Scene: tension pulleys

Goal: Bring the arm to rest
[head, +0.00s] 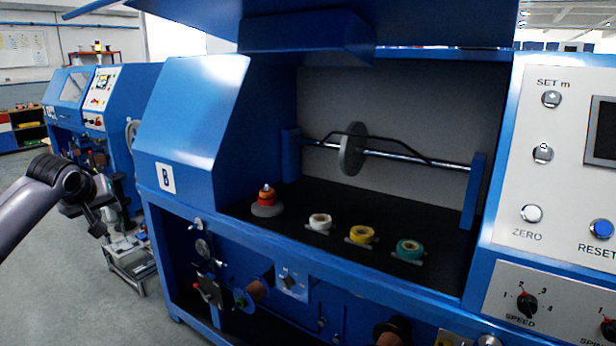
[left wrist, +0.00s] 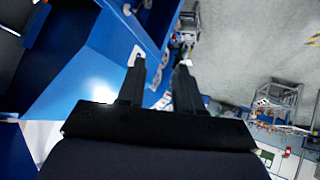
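My left arm comes in from the left edge of the head view, raised in front of the blue machine's left side. My left gripper (head: 90,215) hangs at its end, small and dark, over the floor and apart from the machine. In the left wrist view its two black fingers (left wrist: 160,72) stand apart with nothing between them, so it is open and empty. Past the fingers are the blue machine's side and the grey floor. My right arm and gripper are not in view.
The blue machine (head: 205,120) fills the middle and right. Its black shelf holds a red-orange spool stack (head: 267,198) and white (head: 319,222), yellow (head: 361,234) and teal (head: 409,249) spools. A grey wheel (head: 352,149) sits on a rod above. Open floor (head: 60,290) lies left.

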